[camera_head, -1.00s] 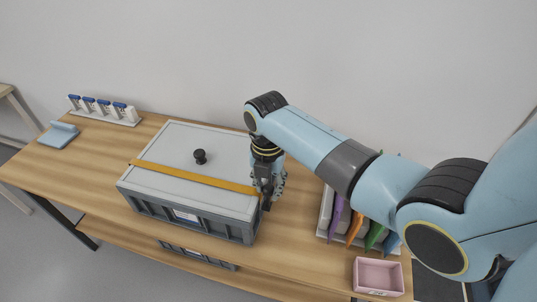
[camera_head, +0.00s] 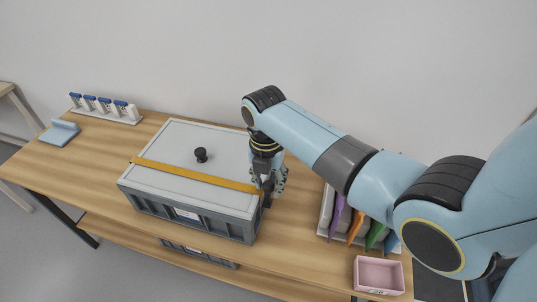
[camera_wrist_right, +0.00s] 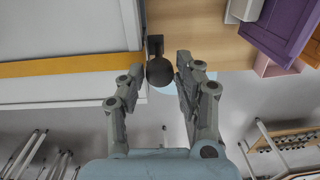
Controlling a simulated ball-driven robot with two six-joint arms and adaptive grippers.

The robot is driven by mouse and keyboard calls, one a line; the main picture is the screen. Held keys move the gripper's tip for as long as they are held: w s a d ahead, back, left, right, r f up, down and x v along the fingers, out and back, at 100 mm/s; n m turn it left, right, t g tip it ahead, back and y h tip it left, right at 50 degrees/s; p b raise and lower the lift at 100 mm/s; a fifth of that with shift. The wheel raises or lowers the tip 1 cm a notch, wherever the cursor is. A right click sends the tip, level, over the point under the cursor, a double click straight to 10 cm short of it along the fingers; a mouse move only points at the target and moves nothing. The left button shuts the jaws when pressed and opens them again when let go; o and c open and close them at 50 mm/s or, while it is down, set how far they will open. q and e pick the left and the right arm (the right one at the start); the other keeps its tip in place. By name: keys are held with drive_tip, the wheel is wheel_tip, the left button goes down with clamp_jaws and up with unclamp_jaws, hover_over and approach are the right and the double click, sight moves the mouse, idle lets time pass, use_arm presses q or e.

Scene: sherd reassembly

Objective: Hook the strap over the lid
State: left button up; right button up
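My right gripper (camera_head: 268,190) points down beside the crate's right side, at that strap end. In the right wrist view a dark ball (camera_wrist_right: 159,71) sits between my right fingertips (camera_wrist_right: 161,78), below a small black piece. Whether the fingers press on the ball is unclear. My left gripper is out of view.
A row of blue-topped items in a white rack (camera_head: 107,110) and a light blue block (camera_head: 59,134) stand at the left. Right of my gripper are colourful upright folders (camera_head: 355,228) and a pink bin (camera_head: 379,275). The table between crate and folders is clear.

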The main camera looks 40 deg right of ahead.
drive_tip(key=o, duration=0.3)
drive_tip(key=shift+r, duration=0.1)
wheel_tip(320, 180, up, 12)
idle(0.4)
drive_tip(key=shift+w, duration=0.1)
idle(0.6)
